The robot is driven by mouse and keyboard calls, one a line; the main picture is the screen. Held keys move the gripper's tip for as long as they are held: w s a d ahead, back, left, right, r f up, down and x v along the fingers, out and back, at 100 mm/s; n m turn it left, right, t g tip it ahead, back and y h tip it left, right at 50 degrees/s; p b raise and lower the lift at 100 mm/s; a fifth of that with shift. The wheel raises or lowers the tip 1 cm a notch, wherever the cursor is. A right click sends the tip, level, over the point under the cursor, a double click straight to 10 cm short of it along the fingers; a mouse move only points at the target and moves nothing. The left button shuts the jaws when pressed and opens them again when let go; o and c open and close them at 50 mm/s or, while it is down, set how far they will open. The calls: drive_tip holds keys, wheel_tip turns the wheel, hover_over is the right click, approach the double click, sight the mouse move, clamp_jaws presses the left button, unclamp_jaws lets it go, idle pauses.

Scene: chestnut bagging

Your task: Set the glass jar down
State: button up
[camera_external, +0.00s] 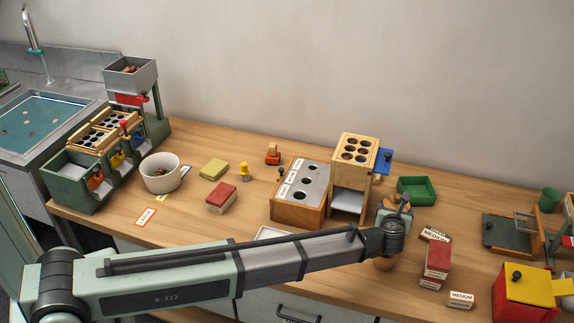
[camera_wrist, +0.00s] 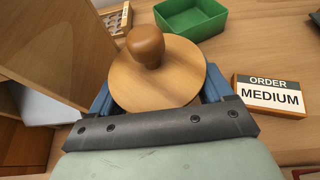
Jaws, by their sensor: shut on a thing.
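A round wooden lid (camera_wrist: 178,78) with a brown knob (camera_wrist: 146,44) fills the middle of the wrist view. It appears to top the glass jar, whose glass body is hidden under it. My gripper (camera_wrist: 158,97) has its blue fingers on both sides of the lid, shut on the jar. In the external view my gripper (camera_external: 394,208) is right of the wooden stand, and my arm hides most of the jar. The jar's base is not visible, so table contact is unclear.
The wooden stand (camera_external: 352,180) is close on the left. A green tray (camera_external: 417,197) lies behind. Bare table lies between the tray and card.

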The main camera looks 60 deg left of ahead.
drive_tip(key=shift+f, duration=0.15)
drive_tip(key=o, duration=1.1)
drive_tip(key=shift+f, duration=0.1)
drive_tip(key=shift+s+d+r, duration=0.2)
drive_tip(key=shift+s+r, duration=0.05)
drive_tip(key=shift+r, duration=0.05)
drive_tip(key=v, duration=1.1)
drive_tip(key=shift+s+d, duration=0.15)
